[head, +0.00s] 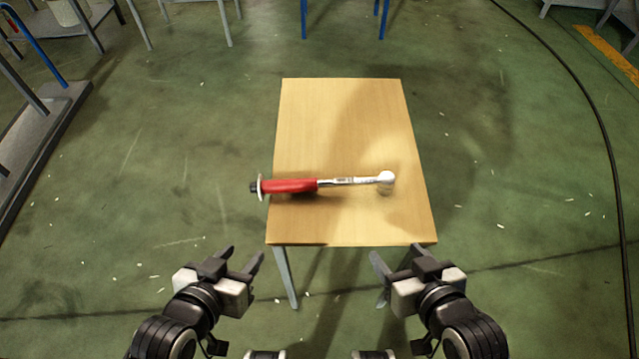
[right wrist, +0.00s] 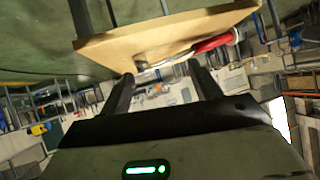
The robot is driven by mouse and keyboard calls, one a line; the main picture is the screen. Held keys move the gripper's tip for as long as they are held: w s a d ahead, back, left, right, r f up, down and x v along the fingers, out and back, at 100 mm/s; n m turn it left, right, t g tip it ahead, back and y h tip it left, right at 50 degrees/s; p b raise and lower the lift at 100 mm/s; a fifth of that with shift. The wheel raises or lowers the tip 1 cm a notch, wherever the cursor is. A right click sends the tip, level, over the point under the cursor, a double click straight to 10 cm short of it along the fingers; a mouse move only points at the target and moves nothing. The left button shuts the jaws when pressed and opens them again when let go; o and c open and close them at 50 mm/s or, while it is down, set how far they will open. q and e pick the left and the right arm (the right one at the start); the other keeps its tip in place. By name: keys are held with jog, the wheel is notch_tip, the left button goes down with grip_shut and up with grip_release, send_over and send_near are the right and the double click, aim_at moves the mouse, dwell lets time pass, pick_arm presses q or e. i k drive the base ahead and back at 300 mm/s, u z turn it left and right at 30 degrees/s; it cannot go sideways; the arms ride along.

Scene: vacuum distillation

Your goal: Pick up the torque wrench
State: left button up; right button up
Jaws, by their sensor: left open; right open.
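The torque wrench (head: 322,183) lies crosswise on a small wooden table (head: 345,120). Its red handle is at the left, with the dark end sticking out past the table's left edge. Its silver shaft runs right to a round head. My left gripper (head: 242,256) is open and empty, in front of the table's near left corner. My right gripper (head: 396,257) is open and empty, by the near right corner. In the right wrist view the wrench (right wrist: 210,43) shows beyond the fingers of my right gripper (right wrist: 158,85), with the table (right wrist: 120,45) tilted in the picture.
The green floor (head: 180,170) around the table is mostly clear. A black cable (head: 590,120) runs along the right side. A grey platform with rails (head: 45,140) stands at the left. Blue legs (head: 304,18) of other furniture stand behind the table.

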aim_at(385, 182)
jog(key=k, duration=1.65)
jog(key=u, duration=1)
jog(key=i, duration=5)
jog(key=z, duration=4.05)
jog(key=i, duration=1.05)
jog(key=z, duration=0.1)
